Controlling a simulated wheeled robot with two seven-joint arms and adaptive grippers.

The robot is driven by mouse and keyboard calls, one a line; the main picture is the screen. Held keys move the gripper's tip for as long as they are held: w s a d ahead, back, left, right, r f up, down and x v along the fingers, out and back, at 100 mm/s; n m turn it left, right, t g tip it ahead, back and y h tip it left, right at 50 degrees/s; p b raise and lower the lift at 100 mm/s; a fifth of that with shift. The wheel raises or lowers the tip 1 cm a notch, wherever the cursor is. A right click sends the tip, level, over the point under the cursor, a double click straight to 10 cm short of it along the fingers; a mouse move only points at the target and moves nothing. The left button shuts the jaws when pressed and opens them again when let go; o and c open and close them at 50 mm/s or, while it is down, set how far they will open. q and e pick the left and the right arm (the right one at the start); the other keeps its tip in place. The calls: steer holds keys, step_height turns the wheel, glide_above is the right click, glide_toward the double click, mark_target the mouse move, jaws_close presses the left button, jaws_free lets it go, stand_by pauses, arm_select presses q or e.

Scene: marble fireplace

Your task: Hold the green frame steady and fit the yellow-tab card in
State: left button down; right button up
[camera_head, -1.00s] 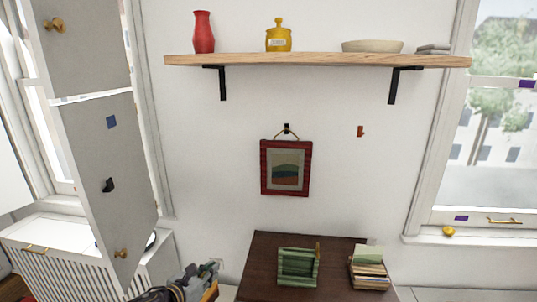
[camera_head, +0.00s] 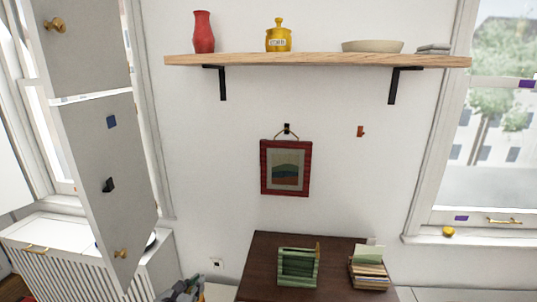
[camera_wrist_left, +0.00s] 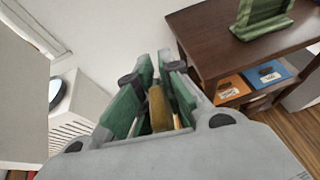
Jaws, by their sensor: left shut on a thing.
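The green frame (camera_head: 297,267) stands on the dark wooden table, with a small yellow-brown upright piece at its right edge. Part of it also shows at the top right of the left wrist view (camera_wrist_left: 262,14). My left gripper (camera_wrist_left: 155,85) is shut on a narrow ochre piece (camera_wrist_left: 158,108), between green-sided fingers. I cannot tell whether this piece is the yellow-tab card. In the head view, only a bit of this gripper (camera_head: 182,291) shows at the bottom edge, left of the table and apart from the frame. My right gripper is out of view.
The dark table (camera_head: 260,250) also bears a stack of cards or books (camera_head: 369,274) with a pale green card upright behind it. A grey cabinet door (camera_head: 110,180) stands at the left. Orange and blue boxes (camera_wrist_left: 268,72) sit under the table.

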arm_select(q)
steer(key=shift+s+a+f+n+y, duration=1.2)
steer(key=shift+s+a+f, duration=1.1)
steer(key=shift+s+a, duration=0.6)
steer(key=shift+n+y, duration=0.3)
steer(key=shift+y, duration=0.3)
steer(key=shift+w+d, duration=0.15)
steer(key=shift+d, duration=2.9)
steer(key=shift+r, duration=0.1)
